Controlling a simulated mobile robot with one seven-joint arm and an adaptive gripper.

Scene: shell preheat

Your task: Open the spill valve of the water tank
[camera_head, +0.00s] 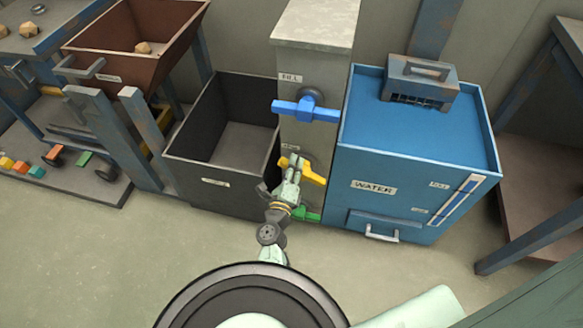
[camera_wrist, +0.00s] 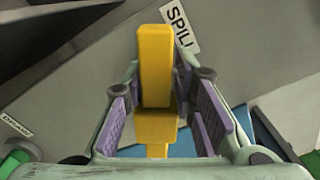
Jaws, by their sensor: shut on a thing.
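The yellow spill valve handle (camera_wrist: 154,70) stands between my gripper's purple-padded fingers in the wrist view, beside a label reading SPILL (camera_wrist: 180,25). In the head view the yellow handle (camera_head: 312,176) is on the grey column, below the blue handle, and partly hidden by my gripper (camera_head: 290,170). My gripper, also in the wrist view (camera_wrist: 160,105), is shut on the yellow handle. The blue water tank (camera_head: 378,209) with a WATER label stands just right of the column.
The blue FILL handle (camera_head: 306,110) is above on the grey column (camera_head: 318,25). A green handle (camera_head: 307,214) is low beside my gripper. A dark open bin (camera_head: 205,192) stands left of the column. A drawer handle (camera_head: 382,236) juts from the tank front. The floor in front is clear.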

